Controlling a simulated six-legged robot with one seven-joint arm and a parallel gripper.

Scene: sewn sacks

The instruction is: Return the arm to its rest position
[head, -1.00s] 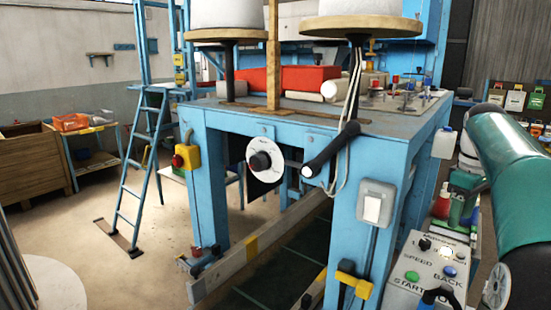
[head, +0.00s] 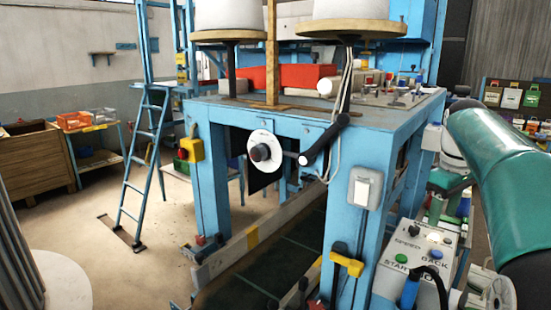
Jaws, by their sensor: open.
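A thick teal link of my arm (head: 490,150) crosses the right edge of the head view, close to the camera, with a dark end at the lower right. White round parts (head: 492,290) show below it, partly cut off by the frame. My gripper is not in view, and no held object shows.
A blue sewing-machine frame (head: 385,145) fills the middle, with a white dial (head: 264,149) and a black handle (head: 323,140). A control box (head: 416,250) with buttons stands close at the lower right. A blue ladder (head: 143,150) stands left. Open floor (head: 110,270) lies at lower left.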

